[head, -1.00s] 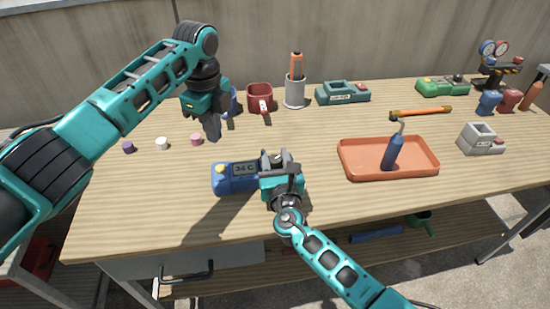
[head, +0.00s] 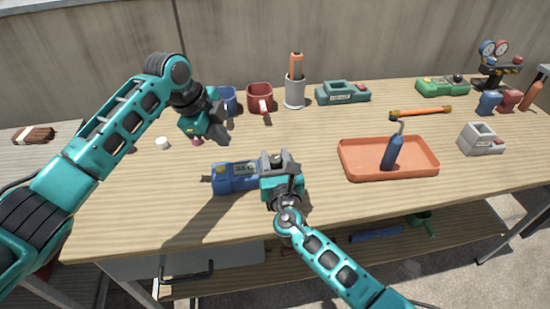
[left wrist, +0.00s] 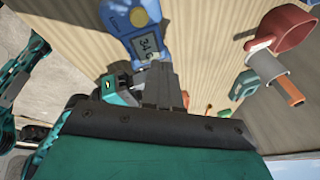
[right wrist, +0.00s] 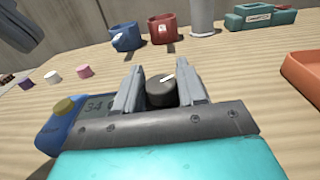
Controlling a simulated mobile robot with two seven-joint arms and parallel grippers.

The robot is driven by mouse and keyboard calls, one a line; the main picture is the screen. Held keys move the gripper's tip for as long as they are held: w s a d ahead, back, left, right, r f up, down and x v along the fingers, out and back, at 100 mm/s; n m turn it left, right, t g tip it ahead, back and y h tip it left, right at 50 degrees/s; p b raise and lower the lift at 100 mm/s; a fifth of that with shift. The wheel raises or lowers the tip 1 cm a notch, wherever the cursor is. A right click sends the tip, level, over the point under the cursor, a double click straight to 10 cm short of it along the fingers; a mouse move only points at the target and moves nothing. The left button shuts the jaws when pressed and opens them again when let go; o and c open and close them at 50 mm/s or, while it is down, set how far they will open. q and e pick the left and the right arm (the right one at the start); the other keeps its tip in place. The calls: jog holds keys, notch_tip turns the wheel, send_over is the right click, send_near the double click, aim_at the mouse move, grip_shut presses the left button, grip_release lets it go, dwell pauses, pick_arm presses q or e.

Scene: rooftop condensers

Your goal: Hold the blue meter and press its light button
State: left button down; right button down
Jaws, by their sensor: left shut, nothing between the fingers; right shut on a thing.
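The blue meter (head: 230,178) lies on the bench with its display reading about 34. A round yellow button (right wrist: 65,106) shows at its left end in the right wrist view, and also in the left wrist view (left wrist: 139,17). My right gripper (head: 277,160) is shut on the meter's right end. A dark knob with a white mark (right wrist: 161,90) shows between its fingers. My left gripper (head: 221,133) is shut and empty, above and behind the meter, apart from it. Its fingers (left wrist: 160,80) point towards the meter in the left wrist view.
An orange tray (head: 355,172) with a dark blue torch-like tool (head: 392,152) is to the right. Blue (head: 229,97) and red (head: 260,95) mugs and a grey holder (head: 295,92) stand behind. A white cap (head: 162,143) lies left. The bench in front of the meter is clear.

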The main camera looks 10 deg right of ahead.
aim_at(218, 170)
pick_arm(q)
jog(key=shift+s+a+f+n+t+h, duration=0.1)
jog(key=shift+a+f+n+t+h, duration=0.25)
jog(key=shift+f+n+t+h, duration=0.45)
jog(key=shift+s+a+f+n+t+h, duration=0.15)
jog(key=shift+a+f+n+t+h, duration=0.2)
jog(key=shift+f, duration=0.9)
jog(key=shift+s+a+f+n+t+h, duration=0.1)
jog(key=shift+a+f+n+t+h, duration=0.4)
jog(key=shift+f, duration=0.5)
jog(key=shift+d+f, duration=0.15)
jog(key=shift+f, duration=0.35)
dwell(0.5)
jog(key=shift+r, duration=0.45)
jog(key=shift+r, duration=0.15)
